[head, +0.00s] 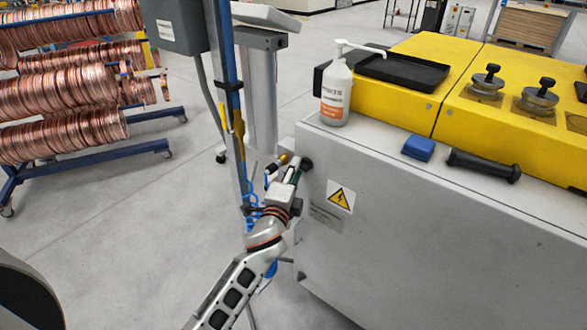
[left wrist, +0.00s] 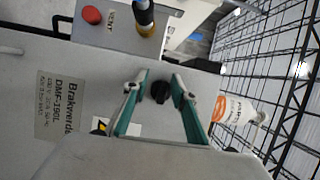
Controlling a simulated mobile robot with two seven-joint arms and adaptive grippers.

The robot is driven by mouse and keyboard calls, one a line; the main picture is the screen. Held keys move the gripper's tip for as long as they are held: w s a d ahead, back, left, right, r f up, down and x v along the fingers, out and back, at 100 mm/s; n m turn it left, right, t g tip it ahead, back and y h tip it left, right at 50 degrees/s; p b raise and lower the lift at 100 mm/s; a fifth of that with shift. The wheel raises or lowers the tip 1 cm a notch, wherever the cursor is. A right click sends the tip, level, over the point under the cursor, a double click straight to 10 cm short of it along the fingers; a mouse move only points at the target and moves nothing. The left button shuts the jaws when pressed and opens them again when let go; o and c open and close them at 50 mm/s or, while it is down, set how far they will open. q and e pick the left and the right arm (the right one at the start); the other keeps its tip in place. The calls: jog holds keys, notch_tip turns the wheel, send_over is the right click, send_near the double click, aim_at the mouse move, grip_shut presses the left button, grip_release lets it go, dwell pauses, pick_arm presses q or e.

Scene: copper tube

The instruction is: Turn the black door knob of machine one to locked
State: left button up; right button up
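The black door knob (head: 306,163) is on the grey end wall of the machine, near its upper left edge in the head view. In the left wrist view the knob (left wrist: 160,92) shows between the two green-lined fingers. My left gripper (head: 293,170) is close to this wall, its fingers pointing at the knob. In the left wrist view my left gripper (left wrist: 159,80) is open, with a gap between each finger and the knob. I cannot tell whether the fingertips reach past it. The knob's locked or unlocked setting is not readable. My right gripper is not in view.
A yellow warning sign (head: 340,196) is on the wall beside the gripper. A blue post (head: 229,90) stands close on the left. A white pump bottle (head: 336,92) stands on the machine top. A red button (left wrist: 91,15) is on a grey box. Open floor lies left.

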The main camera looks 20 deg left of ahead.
pick_arm(q)
jog(key=shift+w+d+r, duration=0.1)
jog(key=shift+d+r, duration=0.2)
jog(key=shift+r, duration=0.05)
jog(key=s, duration=1.2)
jog(key=shift+d, duration=0.1)
jog(key=s+f+n+g+h, duration=0.2)
jog(key=s+f+n, duration=0.4)
jog(key=s+f, duration=0.4)
jog(key=s+f+n+g+h, duration=0.1)
jog(key=s+f+n+g, duration=0.4)
jog(key=s+f, duration=0.5)
notch_tip(320, 180, down, 5)
jog(key=shift+s+f+n+h, duration=0.15)
jog(key=shift+s+n+h, duration=0.2)
jog(key=shift+n, duration=0.55)
jog(key=shift+w, duration=0.15)
